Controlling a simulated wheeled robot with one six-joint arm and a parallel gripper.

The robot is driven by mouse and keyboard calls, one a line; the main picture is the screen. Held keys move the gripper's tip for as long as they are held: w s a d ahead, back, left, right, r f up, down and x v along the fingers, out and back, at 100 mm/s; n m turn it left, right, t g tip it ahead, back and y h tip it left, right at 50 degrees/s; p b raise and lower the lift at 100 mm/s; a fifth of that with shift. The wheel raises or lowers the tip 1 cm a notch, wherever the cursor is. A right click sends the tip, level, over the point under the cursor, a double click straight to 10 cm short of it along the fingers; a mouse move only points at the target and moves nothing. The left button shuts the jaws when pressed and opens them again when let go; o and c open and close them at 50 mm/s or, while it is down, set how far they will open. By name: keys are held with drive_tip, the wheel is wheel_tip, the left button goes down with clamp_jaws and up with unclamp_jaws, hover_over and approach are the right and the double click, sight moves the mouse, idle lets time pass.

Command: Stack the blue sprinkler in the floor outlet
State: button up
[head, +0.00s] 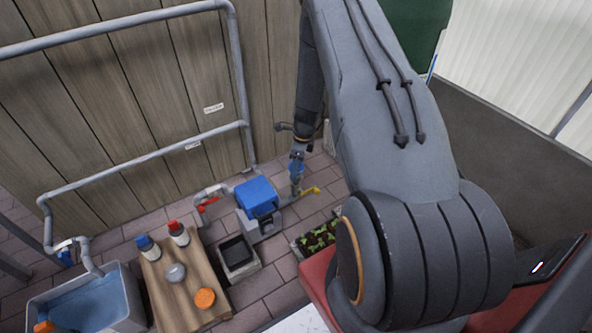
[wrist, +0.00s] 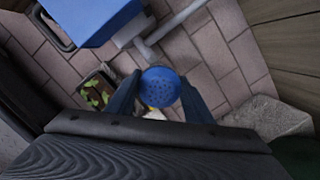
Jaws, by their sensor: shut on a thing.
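The blue sprinkler (wrist: 160,87) has a round head with small holes. In the wrist view it sits between the two fingers of my gripper (wrist: 160,98), which is shut on it. In the head view my gripper (head: 297,157) points down, with the blue sprinkler (head: 296,168) at its tip above the grey floor pipe (head: 288,200) and a yellow handle (head: 310,191). In the wrist view the pipe (wrist: 146,50) runs toward the sprinkler. The outlet's opening is hidden, so I cannot tell whether the sprinkler touches it.
A blue-topped pump box (head: 257,195) stands left of the pipe. A planter (head: 318,238) with seedlings is in front. A wooden table (head: 170,295) holds bottles, beside a water tub (head: 120,315). A plank wall (head: 170,90) with pipes stands behind.

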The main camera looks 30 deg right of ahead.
drive_tip(key=shift+f, duration=0.7)
drive_tip(key=shift+f, duration=0.1)
drive_tip(key=shift+f, duration=0.25)
drive_tip(key=o, duration=1)
drive_tip(key=shift+o, duration=0.2)
